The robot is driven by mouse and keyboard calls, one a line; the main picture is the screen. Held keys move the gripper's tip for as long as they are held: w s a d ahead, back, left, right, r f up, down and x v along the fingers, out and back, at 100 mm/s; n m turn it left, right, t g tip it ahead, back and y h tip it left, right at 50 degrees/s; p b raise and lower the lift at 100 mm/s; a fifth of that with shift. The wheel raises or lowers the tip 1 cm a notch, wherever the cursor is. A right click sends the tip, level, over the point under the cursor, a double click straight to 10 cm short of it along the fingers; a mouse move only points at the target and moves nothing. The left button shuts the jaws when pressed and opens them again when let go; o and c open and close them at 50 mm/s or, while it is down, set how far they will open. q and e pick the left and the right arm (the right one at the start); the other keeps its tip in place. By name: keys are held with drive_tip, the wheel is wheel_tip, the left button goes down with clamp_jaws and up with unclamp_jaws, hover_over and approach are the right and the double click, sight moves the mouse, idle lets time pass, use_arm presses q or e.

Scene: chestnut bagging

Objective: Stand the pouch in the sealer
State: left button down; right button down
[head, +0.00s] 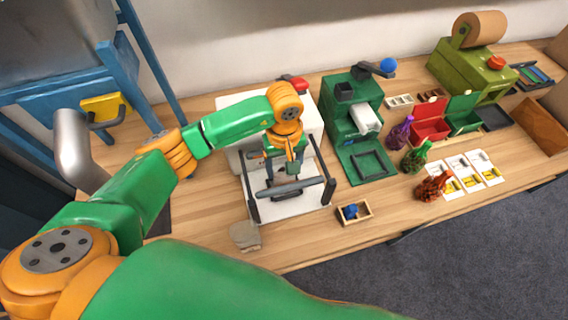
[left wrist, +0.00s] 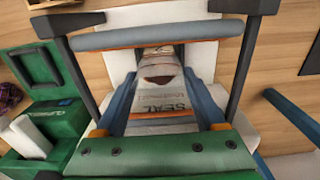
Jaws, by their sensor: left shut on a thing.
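My left gripper (head: 284,172) is over the white sealer (head: 308,204) and also shows in the left wrist view (left wrist: 160,112), its blue fingers on either side of the pouch (left wrist: 158,122). It is shut on the pouch, which is pale with dark lettering and a brown patch near its far end. The sealer's grey bar with an orange strip (left wrist: 158,36) crosses beyond the pouch, between two dark side arms. In the head view the arm and gripper hide the pouch, so I cannot tell whether it touches the sealer base. My right gripper is out of view.
Right of the sealer stands a green machine (head: 345,122) with a dark square frame. A small wooden box (head: 354,213) with a blue item lies near the front edge. A grey stack (head: 245,235) lies front left.

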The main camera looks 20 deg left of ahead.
use_arm(q)
drive_tip(key=shift+f, duration=0.2)
unclamp_jaws()
drive_tip(key=shift+r, duration=0.25)
drive_tip(key=shift+w+r, duration=0.1)
drive_tip(key=shift+r, duration=0.2)
wheel_tip(320, 180, up, 6)
drive_tip(key=b, duration=0.2)
drive_tip(key=shift+b, duration=0.3)
wheel_tip(320, 180, up, 5)
drive_tip(key=shift+r, duration=0.15)
